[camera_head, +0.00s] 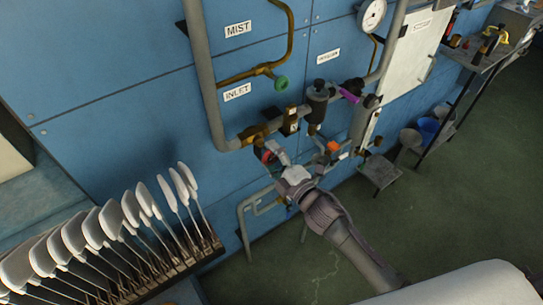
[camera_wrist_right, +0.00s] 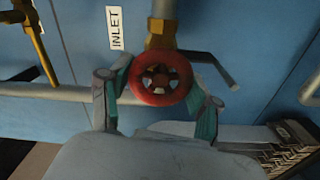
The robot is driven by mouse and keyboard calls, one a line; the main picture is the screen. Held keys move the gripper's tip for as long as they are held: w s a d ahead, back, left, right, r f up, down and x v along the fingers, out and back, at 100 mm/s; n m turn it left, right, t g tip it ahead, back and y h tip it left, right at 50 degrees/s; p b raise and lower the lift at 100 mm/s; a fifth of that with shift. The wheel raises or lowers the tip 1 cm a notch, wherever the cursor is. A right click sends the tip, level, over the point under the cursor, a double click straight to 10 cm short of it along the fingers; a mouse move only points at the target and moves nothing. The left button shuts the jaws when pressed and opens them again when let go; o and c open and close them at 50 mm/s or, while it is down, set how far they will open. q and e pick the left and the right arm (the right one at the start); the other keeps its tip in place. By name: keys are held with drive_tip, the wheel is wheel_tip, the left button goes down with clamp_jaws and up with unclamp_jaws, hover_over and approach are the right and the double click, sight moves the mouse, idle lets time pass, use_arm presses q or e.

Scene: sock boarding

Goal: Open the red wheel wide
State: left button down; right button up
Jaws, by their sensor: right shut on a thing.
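The red wheel (camera_wrist_right: 160,78) is a small round handwheel with a spoked centre, below the INLET label (camera_wrist_right: 115,28) in the right wrist view. In the head view, only a bit of the red wheel (camera_head: 267,155) shows past my gripper. My right gripper (camera_wrist_right: 160,92) has its two teal-padded fingers at opposite sides of the wheel's rim and is shut on it. In the head view my right gripper (camera_head: 283,165) reaches the pipework from below right. My left gripper is not in view.
A green wheel (camera_head: 281,83) sits on the brass MIST branch above. A purple lever (camera_head: 349,95) and an orange knob (camera_head: 333,146) are close on the right. A rack of white sock boards (camera_head: 130,210) stands at lower left. Grey pipes run along the blue wall panel (camera_head: 110,120).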

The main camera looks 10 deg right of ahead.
drive_tip(key=o, duration=1.2)
drive_tip(key=shift+c, duration=0.2)
drive_tip(key=shift+s, duration=0.1)
drive_tip(key=v, duration=1.2)
drive_tip(key=shift+f, duration=0.1)
drive_tip(key=s+d+f+m+g+h, duration=0.2)
drive_tip(key=s+f+m, duration=0.1)
drive_tip(key=f, duration=0.8)
drive_tip(key=s+d+f+m+g+h, duration=0.2)
drive_tip(key=s+d+f+m+g, duration=0.15)
drive_tip(key=f, duration=0.75)
drive_tip(key=s+d+f+m+g+h, duration=0.2)
drive_tip(key=s+f+m, duration=0.15)
drive_tip(key=f, duration=0.75)
drive_tip(key=s+f+m+g, duration=0.2)
drive_tip(key=s+f, duration=0.4)
drive_tip(key=s, duration=0.3)
drive_tip(key=s+f+m+g+b, duration=0.1)
drive_tip(key=s+f+m+g, duration=0.2)
drive_tip(key=s+f, duration=0.2)
drive_tip(key=s+f+m+g, duration=0.2)
drive_tip(key=s+f, duration=0.4)
drive_tip(key=s, duration=0.6)
drive_tip(key=shift+s+a+f+m+g+h+b, duration=0.15)
drive_tip(key=shift+s+f+m+g+h+b, duration=0.2)
drive_tip(key=shift+g, duration=0.2)
